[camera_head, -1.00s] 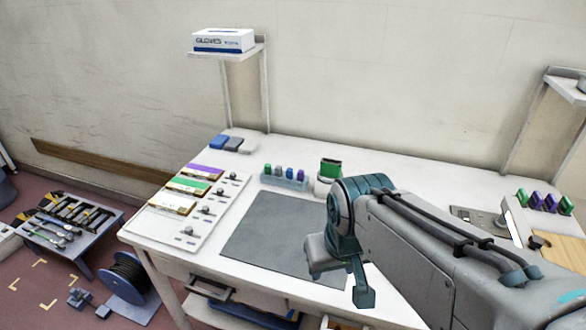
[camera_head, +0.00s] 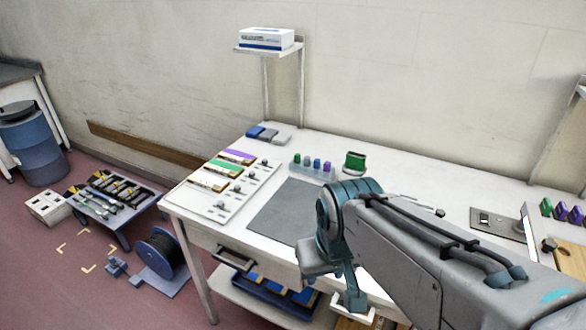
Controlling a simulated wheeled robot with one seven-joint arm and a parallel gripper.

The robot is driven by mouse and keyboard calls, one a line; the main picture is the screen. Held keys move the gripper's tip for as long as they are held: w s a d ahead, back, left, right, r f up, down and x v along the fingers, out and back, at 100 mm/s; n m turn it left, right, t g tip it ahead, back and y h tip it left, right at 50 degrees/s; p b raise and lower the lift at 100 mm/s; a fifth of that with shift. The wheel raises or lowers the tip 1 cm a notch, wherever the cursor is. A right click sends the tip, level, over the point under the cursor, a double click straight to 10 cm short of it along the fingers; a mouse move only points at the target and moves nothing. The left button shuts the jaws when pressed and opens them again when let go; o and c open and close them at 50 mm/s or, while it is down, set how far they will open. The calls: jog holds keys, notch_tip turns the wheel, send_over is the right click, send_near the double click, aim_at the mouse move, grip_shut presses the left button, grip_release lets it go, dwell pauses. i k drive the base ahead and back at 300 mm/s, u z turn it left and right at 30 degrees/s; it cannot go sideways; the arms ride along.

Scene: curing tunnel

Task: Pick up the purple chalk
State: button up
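Several small coloured pieces that look like chalks stand in a pale clear rack (camera_head: 313,174) near the back middle of the white table.
A dark grey mat (camera_head: 285,213) lies in front of the rack. A white board (camera_head: 225,208) with coloured strips lies left. A green-topped container (camera_head: 354,162) stands right of the rack. Green and purple blocks (camera_head: 561,211) stand at far right. A glove box (camera_head: 266,38) sits on a shelf.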

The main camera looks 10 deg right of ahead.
aim_at(327, 164)
jog(key=u, duration=0.8)
jog(key=k, duration=1.05)
jog(key=u, duration=0.85)
jog(key=i, duration=0.75)
jog(key=z, duration=0.7)
jog(key=i, duration=1.4)
jog(key=z, duration=1.2)
jog(key=i, duration=0.3)
jog(key=z, duration=0.05)
